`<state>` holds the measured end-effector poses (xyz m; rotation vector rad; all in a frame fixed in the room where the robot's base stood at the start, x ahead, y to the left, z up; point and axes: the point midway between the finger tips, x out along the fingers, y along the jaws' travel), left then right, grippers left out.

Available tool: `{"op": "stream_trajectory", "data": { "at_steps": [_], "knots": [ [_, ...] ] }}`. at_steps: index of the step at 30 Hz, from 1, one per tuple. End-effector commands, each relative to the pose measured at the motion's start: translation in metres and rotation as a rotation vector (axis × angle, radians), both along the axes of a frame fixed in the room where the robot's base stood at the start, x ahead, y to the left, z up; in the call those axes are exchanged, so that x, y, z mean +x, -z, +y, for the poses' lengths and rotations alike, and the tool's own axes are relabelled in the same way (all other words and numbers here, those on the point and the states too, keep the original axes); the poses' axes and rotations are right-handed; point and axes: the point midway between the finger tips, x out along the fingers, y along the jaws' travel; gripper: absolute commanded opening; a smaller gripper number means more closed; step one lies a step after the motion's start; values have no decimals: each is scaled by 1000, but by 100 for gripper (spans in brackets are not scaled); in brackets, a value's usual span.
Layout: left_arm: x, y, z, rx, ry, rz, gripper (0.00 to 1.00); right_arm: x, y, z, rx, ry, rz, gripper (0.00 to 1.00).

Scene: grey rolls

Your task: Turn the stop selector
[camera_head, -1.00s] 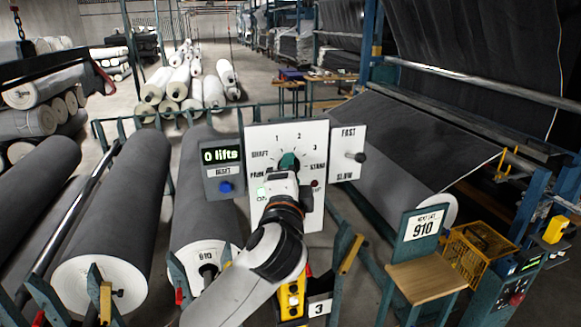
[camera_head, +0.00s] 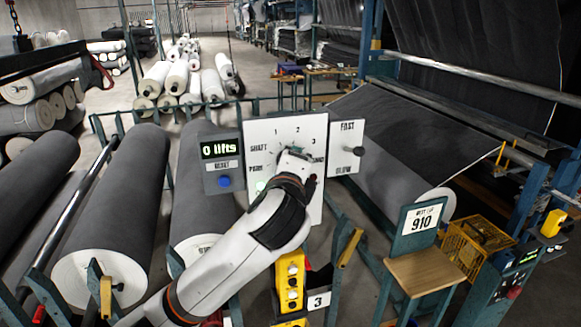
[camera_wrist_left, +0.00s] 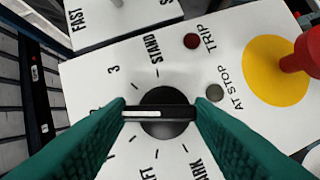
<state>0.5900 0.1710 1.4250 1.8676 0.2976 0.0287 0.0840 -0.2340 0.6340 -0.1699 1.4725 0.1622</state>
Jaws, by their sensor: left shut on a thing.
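The stop selector (camera_wrist_left: 166,129) is a round black knob with a raised bar and a white pointer line. In the left wrist view my left gripper (camera_wrist_left: 160,112) is shut on the bar, one teal finger at each end. The white line lies level in that view. STAND, 3 and parts of SHAFT and PARK show around the dial; the fingers hide other marks. In the head view my left gripper (camera_head: 294,152) is at the white selector panel (camera_head: 260,135), and my wrist covers the knob. My right gripper is not in view.
A counter box reading "0 lifts" (camera_head: 219,150) with a blue reset button (camera_head: 224,181) is left of the panel. A FAST/SLOW plate (camera_head: 346,150) is right. The wrist view shows a red button on a yellow disc (camera_wrist_left: 305,56). Large grey rolls (camera_head: 110,205) lie left.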

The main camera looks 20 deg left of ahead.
Motion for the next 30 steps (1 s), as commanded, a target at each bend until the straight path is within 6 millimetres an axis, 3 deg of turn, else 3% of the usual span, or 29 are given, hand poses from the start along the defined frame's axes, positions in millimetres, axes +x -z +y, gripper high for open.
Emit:
{"op": "stream_trajectory", "data": {
  "at_steps": [11, 12, 15, 25, 30],
  "knots": [
    [0, 2, 0, 2, -1, 5, 24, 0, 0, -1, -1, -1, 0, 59],
    [0, 2, 0, 2, -1, 5, 54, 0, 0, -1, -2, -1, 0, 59],
    [0, 1, 0, 2, -1, 4, 69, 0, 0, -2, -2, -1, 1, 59],
    [-3, 0, -1, 1, 1, 1, 69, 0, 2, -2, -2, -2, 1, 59],
    [-24, -1, -7, -1, 4, -3, 69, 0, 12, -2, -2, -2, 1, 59]
  ]
}}
